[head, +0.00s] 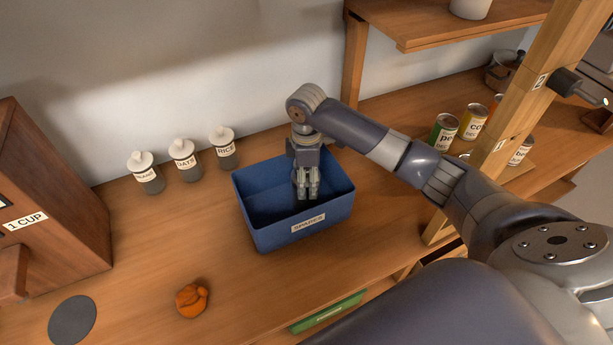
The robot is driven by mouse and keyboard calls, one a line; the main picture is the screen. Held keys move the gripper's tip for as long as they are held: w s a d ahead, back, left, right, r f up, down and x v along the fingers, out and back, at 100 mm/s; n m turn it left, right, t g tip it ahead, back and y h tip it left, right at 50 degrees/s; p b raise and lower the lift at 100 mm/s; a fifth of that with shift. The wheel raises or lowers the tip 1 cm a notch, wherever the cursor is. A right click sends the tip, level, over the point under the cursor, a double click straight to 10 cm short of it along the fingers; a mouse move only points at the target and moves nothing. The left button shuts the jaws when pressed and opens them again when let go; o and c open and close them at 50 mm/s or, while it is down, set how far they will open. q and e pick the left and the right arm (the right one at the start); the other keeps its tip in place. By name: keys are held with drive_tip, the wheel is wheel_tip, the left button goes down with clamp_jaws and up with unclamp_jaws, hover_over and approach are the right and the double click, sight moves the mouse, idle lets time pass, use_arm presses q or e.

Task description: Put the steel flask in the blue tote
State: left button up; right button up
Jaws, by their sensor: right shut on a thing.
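The blue tote (262,232) stands on the wooden counter with its open top up and a white label on its front. My right gripper (307,192) points down inside the tote's opening, between its walls. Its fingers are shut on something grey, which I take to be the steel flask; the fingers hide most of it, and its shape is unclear. I cannot tell whether it touches the tote's floor. No other flask shows. My left gripper is not in view.
Three labelled jars (186,160) stand by the wall left of the tote. An orange lump (191,300) and a dark round disc (72,321) lie at the front left. Several cans (444,133) stand right, near a wooden post (515,120).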

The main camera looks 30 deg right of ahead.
drive_tip(key=shift+f, duration=0.1)
drive_tip(key=o, duration=1.4)
drive_tip(key=shift+o, duration=0.2)
wheel_tip(320, 180, up, 11)
drive_tip(key=b, duration=0.3)
drive_tip(key=shift+f, duration=0.1)
drive_tip(key=shift+r, duration=0.8)
drive_tip(key=shift+s+f, duration=0.1)
drive_tip(key=shift+s, duration=0.05)
